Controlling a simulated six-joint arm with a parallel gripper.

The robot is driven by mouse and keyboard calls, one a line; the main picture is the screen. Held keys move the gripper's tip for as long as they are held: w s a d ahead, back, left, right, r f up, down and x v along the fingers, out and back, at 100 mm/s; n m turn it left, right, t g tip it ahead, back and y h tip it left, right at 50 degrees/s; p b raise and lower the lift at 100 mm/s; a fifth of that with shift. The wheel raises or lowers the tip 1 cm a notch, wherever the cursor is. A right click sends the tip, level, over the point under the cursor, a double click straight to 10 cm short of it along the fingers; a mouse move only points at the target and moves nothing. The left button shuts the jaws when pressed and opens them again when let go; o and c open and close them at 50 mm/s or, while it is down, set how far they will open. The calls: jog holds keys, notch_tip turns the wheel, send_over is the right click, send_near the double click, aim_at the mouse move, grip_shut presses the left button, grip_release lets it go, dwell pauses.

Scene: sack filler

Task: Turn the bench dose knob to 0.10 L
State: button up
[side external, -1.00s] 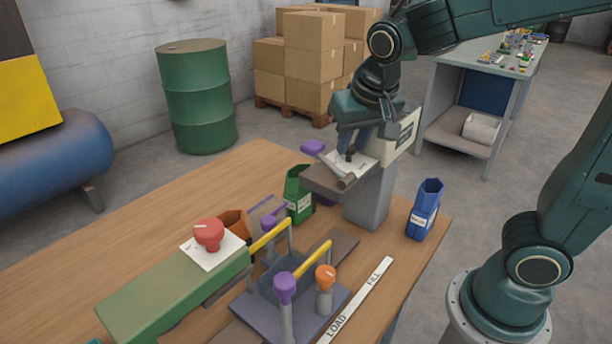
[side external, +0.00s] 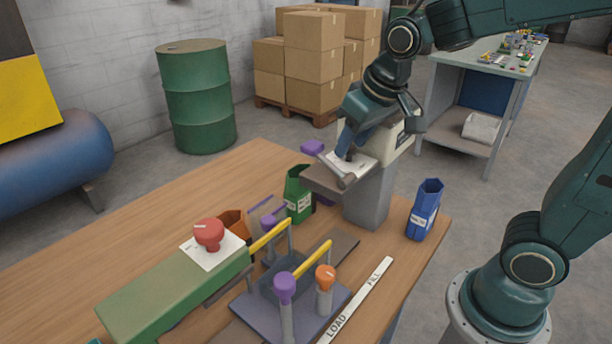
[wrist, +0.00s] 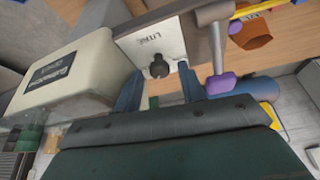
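The bench dose knob (wrist: 158,67) is a small black knob on a white dial plate (wrist: 150,44) marked LITRE. In the wrist view it lies between the fingertips of my gripper (wrist: 160,72), which is open with a gap on each side of the knob. I cannot tell how far the fingertips are above the plate. In the side view my gripper (side external: 352,144) is tilted over the dial plate (side external: 361,166), and its fingers largely hide the knob. The knob's setting cannot be read in either view.
The dial sits on a grey pedestal (side external: 369,204) with a cream housing beside the gripper. A grey bar (wrist: 217,50) with a purple end (wrist: 221,83) is close to one finger. Green (side external: 298,195) and blue (side external: 425,210) containers stand near the pedestal.

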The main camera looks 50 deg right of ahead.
jog(key=shift+m, duration=0.4)
jog(key=m, duration=0.1)
jog(key=m+h, duration=0.1)
jog(key=m, duration=0.1)
jog(key=shift+a+m+g+h, duration=0.25)
jog(key=shift+m+g+h, duration=0.05)
jog(key=shift+g, duration=0.1)
jog(key=v, duration=1.4)
jog(key=s+d+f+n+t+y, duration=0.1)
jog(key=s+d+f+n+y, duration=0.1)
jog(key=s+f+n, duration=0.3)
jog(key=shift+s+d+f+n+t, duration=0.35)
jog(key=shift+s+f, duration=2)
jog(key=shift+f, duration=0.8)
jog(key=shift+r, duration=0.1)
